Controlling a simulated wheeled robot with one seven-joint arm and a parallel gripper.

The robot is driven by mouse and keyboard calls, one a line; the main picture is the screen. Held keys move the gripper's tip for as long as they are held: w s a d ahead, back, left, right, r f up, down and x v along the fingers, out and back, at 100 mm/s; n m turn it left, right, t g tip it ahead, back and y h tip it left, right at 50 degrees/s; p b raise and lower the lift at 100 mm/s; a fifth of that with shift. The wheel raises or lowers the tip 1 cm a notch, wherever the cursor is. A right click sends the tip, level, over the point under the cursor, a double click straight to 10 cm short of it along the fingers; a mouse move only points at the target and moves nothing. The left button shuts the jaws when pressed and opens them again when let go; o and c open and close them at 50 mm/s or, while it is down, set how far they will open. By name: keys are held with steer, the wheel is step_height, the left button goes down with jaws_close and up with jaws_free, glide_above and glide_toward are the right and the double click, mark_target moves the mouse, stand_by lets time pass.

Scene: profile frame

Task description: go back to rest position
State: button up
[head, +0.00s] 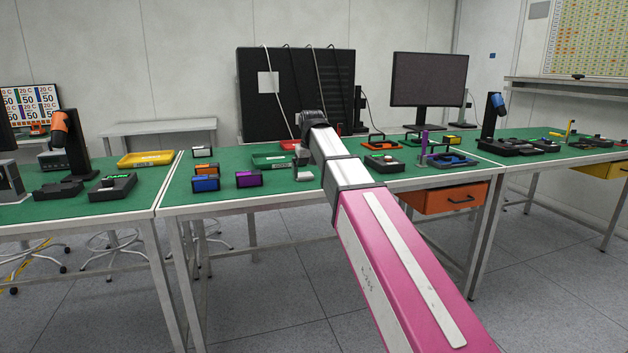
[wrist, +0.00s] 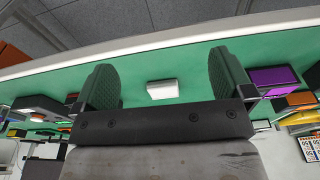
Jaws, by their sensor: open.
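My gripper (wrist: 162,62) is open in the wrist view, with its two dark ridged fingers wide apart and nothing held. A small white block (wrist: 162,89) lies on the green mat (wrist: 140,66), seen in the gap between the fingers and touching neither. In the head view my pink and silver arm reaches forward over the middle table (head: 220,207). My gripper (head: 302,160) shows small there, partly hidden by the arm, above the white block (head: 304,175).
A purple-faced box (head: 249,179) and blue and orange boxes stand left of my gripper. An orange drawer (head: 450,198) hangs below the table.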

steer(key=s+d+f, duration=0.2)
steer(key=d+f, duration=0.1)
steer(key=f, duration=0.4)
steer(key=s+d+f+m, duration=0.1)
steer(key=s+d+f, duration=0.1)
steer(key=d+f, duration=0.35)
steer(key=s+d+f, duration=0.2)
steer(key=f, duration=0.7)
steer(key=s+d+f+m, duration=0.1)
steer(key=s+d+f, duration=0.4)
steer(key=s+f, duration=0.3)
steer(key=s+d+f+m+g, duration=0.1)
steer(key=s+d+f, duration=0.3)
steer(key=s+f, duration=0.3)
step_height(320, 180, down, 4)
steer(key=shift+s+d+r+g, duration=0.15)
steer(key=shift+s+d+g, duration=0.15)
steer(key=shift+s+d, duration=0.1)
